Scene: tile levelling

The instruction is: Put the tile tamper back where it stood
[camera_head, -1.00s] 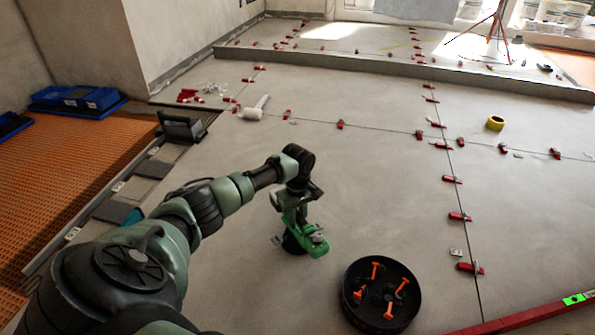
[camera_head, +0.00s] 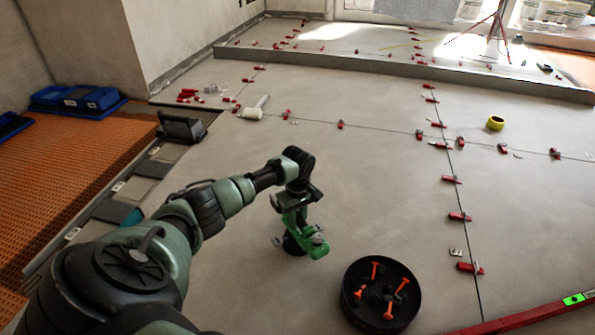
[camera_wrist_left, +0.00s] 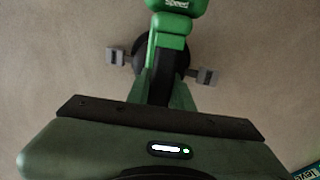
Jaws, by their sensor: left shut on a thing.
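The tile tamper (camera_head: 316,244) is a green tool with a round black base and a green battery end. In the head view it is upright at or just above the grey tiled floor, below my left wrist; I cannot tell whether its base touches the floor. My left gripper (camera_head: 295,200) is shut on it from above. In the left wrist view the tamper (camera_wrist_left: 172,30) extends away from the gripper, with grey side handles at both sides of its black round base. My right gripper is not in view.
Red levelling wedges (camera_head: 459,217) line the joints. A red level (camera_head: 530,316) lies at lower right. A white mallet (camera_head: 252,112), a yellow tape roll (camera_head: 495,123) and a grey toolbox (camera_head: 182,127) are farther off.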

